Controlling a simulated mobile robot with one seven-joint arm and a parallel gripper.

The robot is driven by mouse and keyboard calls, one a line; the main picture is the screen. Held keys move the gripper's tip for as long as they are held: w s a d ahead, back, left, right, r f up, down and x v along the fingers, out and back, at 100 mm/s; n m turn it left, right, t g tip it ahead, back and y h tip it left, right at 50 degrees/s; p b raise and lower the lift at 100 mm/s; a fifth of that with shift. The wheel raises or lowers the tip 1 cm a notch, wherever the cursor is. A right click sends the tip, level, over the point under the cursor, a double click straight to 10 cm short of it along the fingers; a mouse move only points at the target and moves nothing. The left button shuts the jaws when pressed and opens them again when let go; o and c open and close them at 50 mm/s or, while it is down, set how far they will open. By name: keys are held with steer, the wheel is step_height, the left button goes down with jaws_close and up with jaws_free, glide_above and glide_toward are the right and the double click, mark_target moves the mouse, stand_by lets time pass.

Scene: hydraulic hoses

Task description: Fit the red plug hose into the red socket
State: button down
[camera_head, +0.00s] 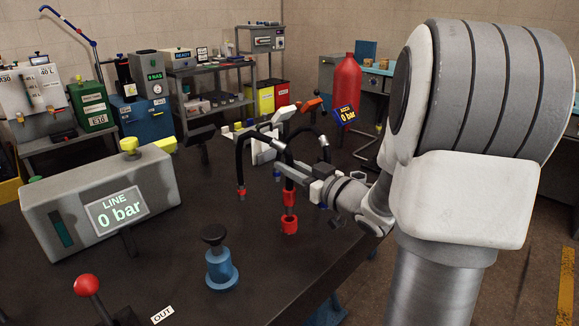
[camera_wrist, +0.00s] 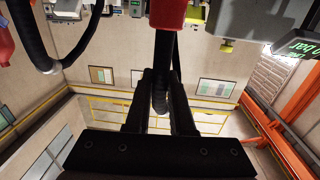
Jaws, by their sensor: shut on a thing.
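My gripper (camera_head: 282,169) is shut on a black hose just above its red plug. In the head view the red plug (camera_head: 289,197) hangs upright, pointing down, directly above the red socket (camera_head: 289,226) on the dark bench. A short dark stretch shows between plug and socket; I cannot tell whether they touch. In the wrist view my two black fingers (camera_wrist: 162,100) lie either side of the hose (camera_wrist: 160,92), with the red plug (camera_wrist: 171,14) at the top edge. The socket's opening is not clearly visible.
Another black hose with a red end (camera_head: 241,191) stands left of my gripper. A grey LINE gauge box (camera_head: 100,205) is at left. A blue fitting with a black knob (camera_head: 220,268) and a red-ball lever (camera_head: 87,286) stand in front. The bench (camera_head: 330,245) is bare right of the socket.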

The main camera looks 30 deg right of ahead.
mark_target(292, 185)
steer(key=shift+f+b, duration=1.85)
steer(key=shift+f, duration=0.4)
steer(key=c, duration=0.7)
jaws_free()
steer(key=p+v, duration=0.2)
steer(key=v, duration=1.5)
steer(key=shift+s+p, duration=0.25)
steer(key=shift+p, duration=0.05)
steer(key=shift+r, duration=0.15)
